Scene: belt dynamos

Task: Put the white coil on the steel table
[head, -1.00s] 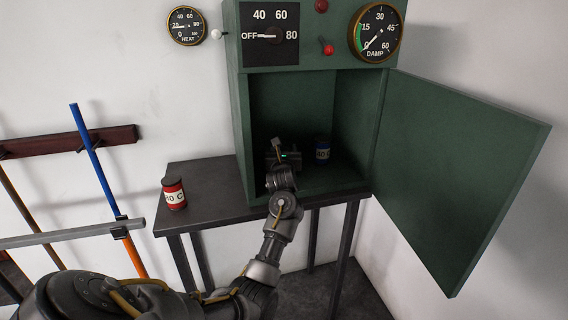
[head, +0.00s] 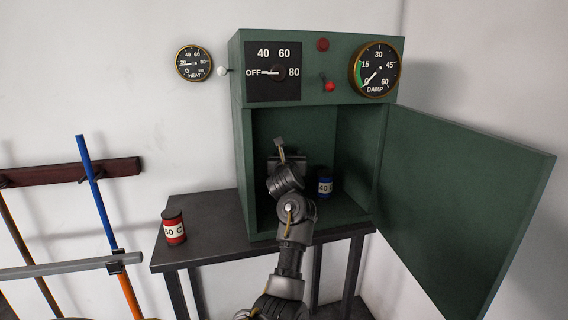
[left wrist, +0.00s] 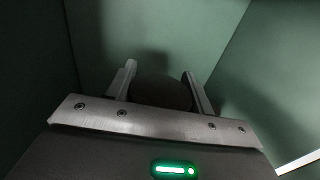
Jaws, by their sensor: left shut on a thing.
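My left gripper (head: 287,160) is inside the open green cabinet, above the cabinet floor and to the left of the blue coil. In the left wrist view, its fingers (left wrist: 158,72) are shut on a round thing with a dark top (left wrist: 160,94). The colour of its side is hidden there, and my wrist hides it in the head view. No white coil can be made out. The dark steel table (head: 212,205) carries the cabinet on its right part. My right gripper is not in view.
A red labelled coil (head: 173,228) stands at the table's left end. A blue labelled coil (head: 325,186) stands in the cabinet (head: 243,150). The cabinet door (head: 460,200) hangs open to the right. Table space between the red coil and cabinet is clear. A tool rack (head: 70,172) is at left.

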